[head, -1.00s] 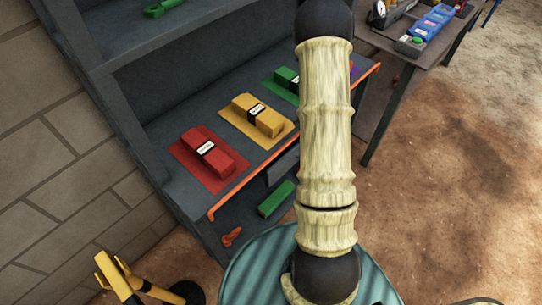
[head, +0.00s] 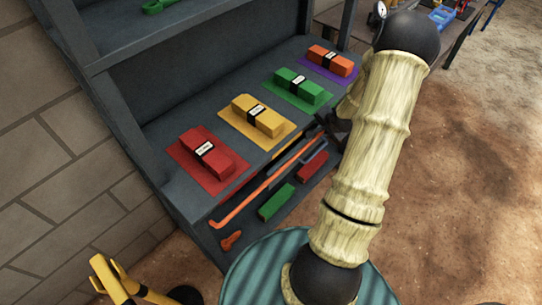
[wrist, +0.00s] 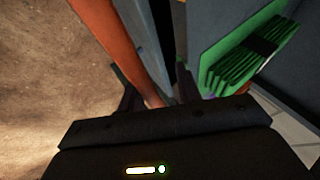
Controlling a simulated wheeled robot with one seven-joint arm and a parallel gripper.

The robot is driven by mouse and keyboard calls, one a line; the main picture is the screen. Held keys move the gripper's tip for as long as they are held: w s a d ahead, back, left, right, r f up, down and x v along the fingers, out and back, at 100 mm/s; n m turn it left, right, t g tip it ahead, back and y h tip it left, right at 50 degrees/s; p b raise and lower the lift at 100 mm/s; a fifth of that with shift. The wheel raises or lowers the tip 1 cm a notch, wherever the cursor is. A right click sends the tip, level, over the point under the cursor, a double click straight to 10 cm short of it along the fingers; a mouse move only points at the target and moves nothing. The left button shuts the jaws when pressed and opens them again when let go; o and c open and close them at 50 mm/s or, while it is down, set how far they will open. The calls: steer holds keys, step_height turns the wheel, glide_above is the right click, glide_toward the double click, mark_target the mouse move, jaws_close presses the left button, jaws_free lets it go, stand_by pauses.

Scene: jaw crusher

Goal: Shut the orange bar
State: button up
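The orange bar (head: 265,185) is long and thin, in front of the grey shelf's lower front edge. Its near left end is low in the head view. It slants up to the right, where its far part is hidden by my gripper and arm. My gripper (head: 332,130) is at the visible far end of the bar, partly hidden by my arm. In the wrist view the orange bar (wrist: 120,45) runs between the two dark fingers of my gripper (wrist: 157,92). The bar is close to the left finger, and a gap shows on the right finger's side.
The grey shelf (head: 150,110) holds red (head: 207,155), yellow (head: 258,116), green (head: 298,86) and orange (head: 331,61) bundles on coloured mats. Green (head: 276,203) and red (head: 313,166) blocks lie below. A yellow post (head: 120,280) stands front left. Brown ground is open at right.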

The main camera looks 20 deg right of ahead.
steer(key=t+b, duration=0.1)
steer(key=b, duration=0.1)
steer(key=f+m+t+y+b, duration=0.1)
steer(key=t+b, duration=0.1)
steer(key=f+t+b, duration=0.1)
steer(key=t+b, duration=0.1)
steer(key=b, duration=0.1)
steer(key=shift+s+d, duration=0.2)
steer(key=shift+s, duration=0.2)
steer(key=t+b, duration=0.1)
steer(key=b, duration=0.2)
steer(key=f+m+t+b, duration=0.1)
steer(key=t+b, duration=0.1)
steer(key=b, duration=0.2)
steer(key=t+y+b, duration=0.1)
steer(key=b, duration=0.3)
steer(key=shift+f+m+t, duration=0.2)
steer(key=shift+m+t, duration=0.2)
steer(key=shift+f+t+b, duration=0.1)
steer(key=shift+t+b, duration=0.2)
steer(key=shift+b, duration=0.7)
